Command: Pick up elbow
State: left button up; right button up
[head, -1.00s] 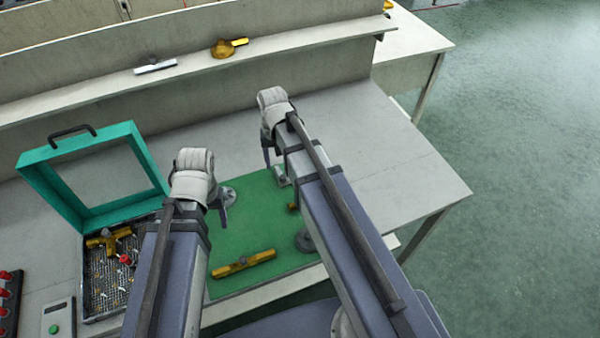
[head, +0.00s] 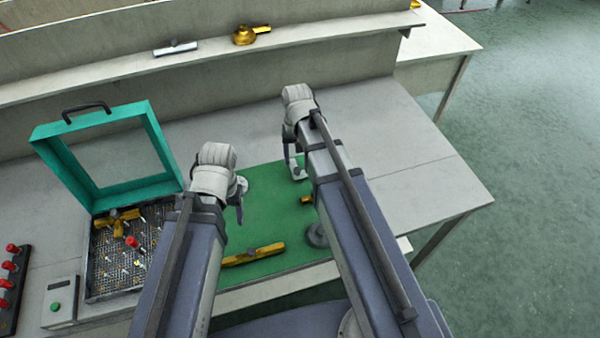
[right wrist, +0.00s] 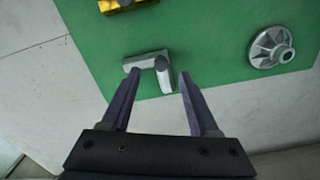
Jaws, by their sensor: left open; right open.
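The elbow (right wrist: 140,64), a light grey L-shaped fitting with a darker round knob at its corner, lies on the green mat near the mat's edge. In the head view it shows as a small pale piece (head: 298,172) just below my right gripper (head: 291,160). In the right wrist view my right gripper (right wrist: 158,82) is open, its fingertips at the near side of the elbow, one arm of which points between them. I cannot tell how high above the mat they are. My left gripper (head: 236,198) is open and empty over the left part of the mat.
The green mat (head: 275,205) also holds a yellow bar-like part (head: 254,254), a small yellow piece (head: 306,199) and a grey round flange (right wrist: 270,47). An open teal case (head: 168,150) with a filled tray stands left. The table's right side (head: 425,180) is clear.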

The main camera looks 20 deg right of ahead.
aim_at(297, 169)
pick_arm(q)
notch_tip(297, 169, down, 4)
jog(key=b, duration=0.3)
jog(key=shift+f+b, duration=0.25)
jog(key=shift+b, duration=0.15)
pick_arm(e)
notch_tip(297, 169, down, 4)
jog(key=shift+a+f, duration=0.1)
jog(key=shift+f, duration=0.15)
jog(key=shift+r, duration=0.1)
pick_arm(q)
jog(key=shift+r, duration=0.1)
pick_arm(e)
grip_shut()
